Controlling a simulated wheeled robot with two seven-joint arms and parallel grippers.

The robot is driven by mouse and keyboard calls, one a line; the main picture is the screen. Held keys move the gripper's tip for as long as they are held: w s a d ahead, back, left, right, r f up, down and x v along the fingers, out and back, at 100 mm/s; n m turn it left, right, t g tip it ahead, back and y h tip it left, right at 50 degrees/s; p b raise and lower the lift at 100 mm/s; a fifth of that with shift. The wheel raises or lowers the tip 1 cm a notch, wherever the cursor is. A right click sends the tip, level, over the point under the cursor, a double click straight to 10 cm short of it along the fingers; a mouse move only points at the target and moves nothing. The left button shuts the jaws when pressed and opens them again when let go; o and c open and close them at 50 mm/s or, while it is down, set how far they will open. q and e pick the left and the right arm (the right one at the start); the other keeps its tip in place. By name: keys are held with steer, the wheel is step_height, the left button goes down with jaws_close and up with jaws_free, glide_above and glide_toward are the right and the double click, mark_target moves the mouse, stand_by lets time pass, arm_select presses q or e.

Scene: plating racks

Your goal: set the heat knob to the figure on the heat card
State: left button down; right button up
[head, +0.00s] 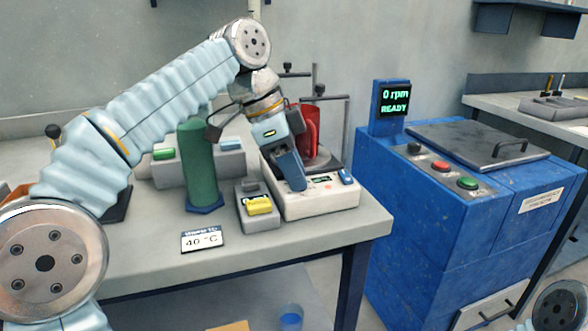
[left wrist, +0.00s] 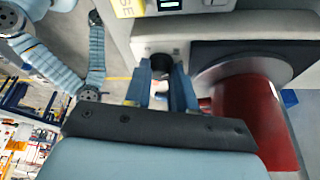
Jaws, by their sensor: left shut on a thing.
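The heat card (head: 202,239) lies near the table's front edge and reads "40 °C", with a heading that looks like "WARM TO". The white hotplate unit (head: 318,205) has a small dark display and a blue knob (head: 346,176) at its right. My left gripper (head: 296,184) is at the left part of its sloped front panel. In the left wrist view, my left gripper's blue fingers (left wrist: 162,88) are shut on a dark round knob (left wrist: 161,64). The fingers hide that knob in the head view. The display's figure is too small to read. My right gripper is not in view.
A red vessel (head: 311,125) stands on the plate, close beside my left gripper. A green cylinder (head: 197,165) and a grey box with a yellow part (head: 259,206) stand to the left. A blue machine (head: 440,215) reading "0 rpm READY" stands right of the table.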

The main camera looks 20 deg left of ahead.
arm_select(q)
steer(key=c, duration=0.9)
jaws_free()
steer(key=shift+c, duration=0.2)
